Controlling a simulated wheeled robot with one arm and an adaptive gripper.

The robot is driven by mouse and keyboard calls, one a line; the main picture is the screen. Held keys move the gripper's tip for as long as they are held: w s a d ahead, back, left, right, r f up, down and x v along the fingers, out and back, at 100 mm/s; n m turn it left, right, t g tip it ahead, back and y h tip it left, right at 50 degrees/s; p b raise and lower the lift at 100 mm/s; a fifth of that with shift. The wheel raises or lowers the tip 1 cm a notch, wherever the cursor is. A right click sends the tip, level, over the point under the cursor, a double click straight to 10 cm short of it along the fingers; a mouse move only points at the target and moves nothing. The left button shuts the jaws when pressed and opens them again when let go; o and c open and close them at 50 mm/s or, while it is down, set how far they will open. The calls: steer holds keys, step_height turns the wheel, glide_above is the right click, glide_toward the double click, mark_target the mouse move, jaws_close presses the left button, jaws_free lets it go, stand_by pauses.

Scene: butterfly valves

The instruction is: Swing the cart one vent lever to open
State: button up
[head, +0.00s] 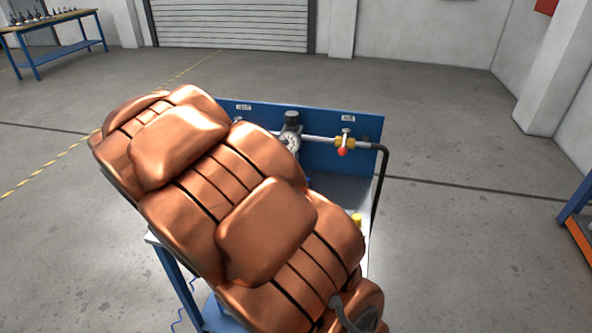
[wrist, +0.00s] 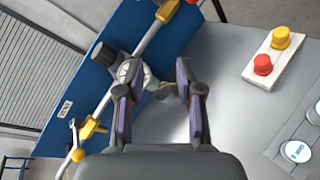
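The cart has a blue back panel (head: 320,126) with a pipe (wrist: 150,40) along it. In the wrist view a yellow valve (wrist: 92,128) sits on the pipe at lower left, by a white label (wrist: 65,108) too small to read surely. Its lever ends in an orange-yellow ball (wrist: 78,155), seen against the pipe; its exact angle is hard to tell. In the head view my arm hides this valve. A second valve (head: 345,142) with a red ball is at the pipe's right. My gripper (wrist: 152,80) is open and empty, fingers apart, in front of the gauge area.
A gauge with a black cap (wrist: 104,53) sits mid-pipe, beyond my fingers. A white box with a red button (wrist: 263,64) and a yellow button (wrist: 281,38) stands on the cart's grey top (wrist: 225,100). A black hose (head: 384,165) bends down the cart's right side. Floor to the right is clear.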

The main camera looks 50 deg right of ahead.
steer(key=shift+s+a+f+m+g+y, duration=0.25)
steer(key=shift+s+m, duration=0.2)
steer(key=shift+s, duration=0.45)
steer(key=shift+s+a+f+m+g+y, duration=0.2)
steer(key=shift+s+m+g+y, duration=0.15)
steer(key=shift+s, duration=0.6)
steer(key=shift+s+a+f+m+g+y, duration=0.2)
steer(key=shift+s+m, duration=0.3)
steer(key=shift+s, duration=0.4)
